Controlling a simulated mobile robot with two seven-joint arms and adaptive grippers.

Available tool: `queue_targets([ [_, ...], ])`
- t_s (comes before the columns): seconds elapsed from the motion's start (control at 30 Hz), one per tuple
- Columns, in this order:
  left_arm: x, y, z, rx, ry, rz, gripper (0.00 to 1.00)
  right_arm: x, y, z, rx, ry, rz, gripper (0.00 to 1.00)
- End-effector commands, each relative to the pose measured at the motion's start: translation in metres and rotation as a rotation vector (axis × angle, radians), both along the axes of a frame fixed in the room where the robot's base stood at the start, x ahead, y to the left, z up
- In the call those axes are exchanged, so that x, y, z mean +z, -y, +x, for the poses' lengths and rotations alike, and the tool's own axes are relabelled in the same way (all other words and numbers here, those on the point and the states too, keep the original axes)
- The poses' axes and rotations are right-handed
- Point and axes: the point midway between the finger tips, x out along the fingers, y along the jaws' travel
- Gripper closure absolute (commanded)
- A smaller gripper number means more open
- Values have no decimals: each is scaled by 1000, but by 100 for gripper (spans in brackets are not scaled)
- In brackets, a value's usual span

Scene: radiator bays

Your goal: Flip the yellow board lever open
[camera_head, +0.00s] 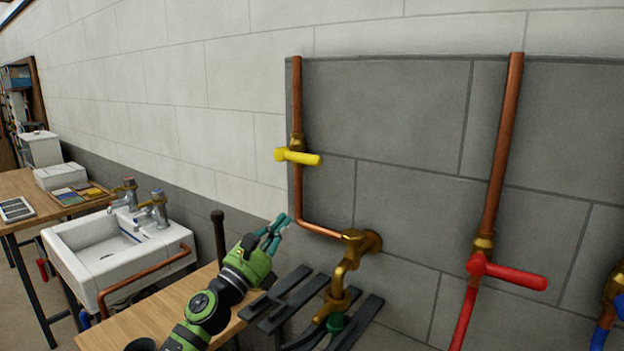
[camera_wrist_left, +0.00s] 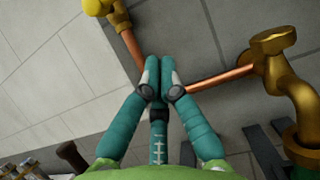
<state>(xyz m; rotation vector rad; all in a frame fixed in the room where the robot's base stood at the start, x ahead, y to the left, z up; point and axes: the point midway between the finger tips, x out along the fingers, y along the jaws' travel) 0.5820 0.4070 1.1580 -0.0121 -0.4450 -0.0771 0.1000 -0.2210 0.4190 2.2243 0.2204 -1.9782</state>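The yellow lever (camera_head: 300,157) sits on a brass valve (camera_head: 297,142) on the left copper pipe (camera_head: 297,95) of the grey board. It lies about horizontal, across the upright pipe. In the left wrist view only its rounded yellow end (camera_wrist_left: 98,7) shows at the top edge. My left gripper (camera_head: 284,218) is below and a little left of the lever, apart from it, pointing up at the wall. In the wrist view its teal fingertips (camera_wrist_left: 160,70) are together with nothing between them. My right gripper is not in view.
A brass spout (camera_head: 345,265) stands right of my left gripper, above dark slats (camera_head: 290,295). A red lever (camera_head: 508,274) is on the right pipe. A white sink (camera_head: 110,258) and wooden tables are at left. The wall around the yellow lever is clear.

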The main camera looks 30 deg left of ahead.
Motion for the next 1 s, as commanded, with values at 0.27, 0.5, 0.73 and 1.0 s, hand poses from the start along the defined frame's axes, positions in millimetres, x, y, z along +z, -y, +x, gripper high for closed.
queue_targets([
  [0.27,3,0,5,0,-1,-5,100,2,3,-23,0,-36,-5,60],
  [0.5,22,2,37,-1,0,-9,100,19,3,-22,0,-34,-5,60],
  [0.73,41,6,79,-1,-1,-9,100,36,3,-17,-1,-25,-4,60],
  [1.0,73,7,86,-2,-3,-3,100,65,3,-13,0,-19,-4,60],
])
